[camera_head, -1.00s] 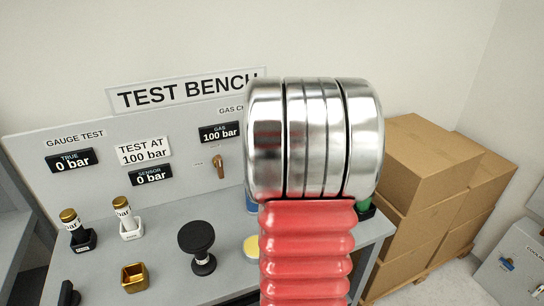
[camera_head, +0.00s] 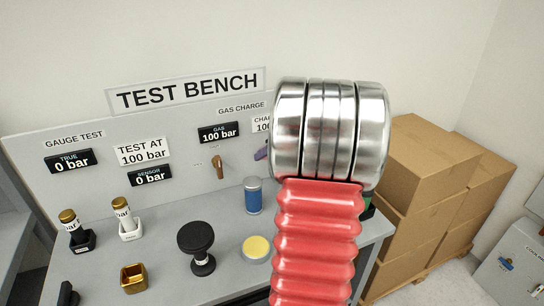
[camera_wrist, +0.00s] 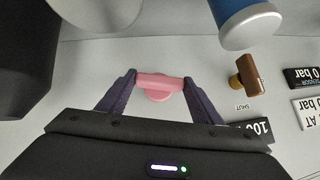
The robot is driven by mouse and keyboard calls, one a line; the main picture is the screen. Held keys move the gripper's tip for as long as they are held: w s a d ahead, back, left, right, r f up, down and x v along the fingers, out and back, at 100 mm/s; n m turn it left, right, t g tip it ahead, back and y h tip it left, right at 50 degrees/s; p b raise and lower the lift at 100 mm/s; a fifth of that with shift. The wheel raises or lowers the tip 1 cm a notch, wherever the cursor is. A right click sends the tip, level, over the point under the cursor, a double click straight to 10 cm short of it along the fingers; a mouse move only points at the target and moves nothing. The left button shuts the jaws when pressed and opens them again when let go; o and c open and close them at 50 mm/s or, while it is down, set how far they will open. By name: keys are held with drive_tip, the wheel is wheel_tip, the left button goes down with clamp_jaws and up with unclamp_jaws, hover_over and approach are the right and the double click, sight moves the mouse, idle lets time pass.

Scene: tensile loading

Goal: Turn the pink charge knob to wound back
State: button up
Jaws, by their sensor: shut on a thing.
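The pink charge knob (camera_wrist: 160,83) shows in the wrist view, on the grey panel. It has a bar-shaped grip on a round base. My gripper (camera_wrist: 160,79) has one dark purple finger at each end of the bar and is shut on it. In the head view my arm hides the knob; only a bit of purple finger shows at the arm's left edge. The knob's turn marks cannot be read.
A brown-gold valve handle (camera_wrist: 247,75) and a blue cylinder (camera_wrist: 245,20) are near the gripper; the blue cylinder (camera_head: 253,197) stands on the bench. A black knob-shaped piece (camera_head: 198,247), yellow disc (camera_head: 256,248) and brass cup (camera_head: 133,278) are farther left. Boxes (camera_head: 425,170) stand right.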

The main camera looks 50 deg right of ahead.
drive_tip(key=m+t+y, duration=0.1)
drive_tip(key=t+y, duration=0.1)
drive_tip(key=d+m+t+y, duration=0.1)
drive_tip(key=m, duration=0.1)
drive_tip(key=s+m+t+y, duration=0.1)
drive_tip(key=m+t+y, duration=0.1)
drive_tip(key=shift+d+f+t+y, duration=0.2)
drive_tip(key=shift+f+t+y, duration=0.1)
drive_tip(key=shift+f, duration=0.1)
idle(0.4)
drive_tip(key=shift+f, duration=0.1)
drive_tip(key=o, duration=1.1)
drive_tip(key=shift+w+a, duration=0.1)
drive_tip(key=shift+a, duration=0.05)
drive_tip(key=shift+c, duration=0.2)
drive_tip(key=v, duration=1.4)
drive_tip(key=shift+w+f, duration=0.1)
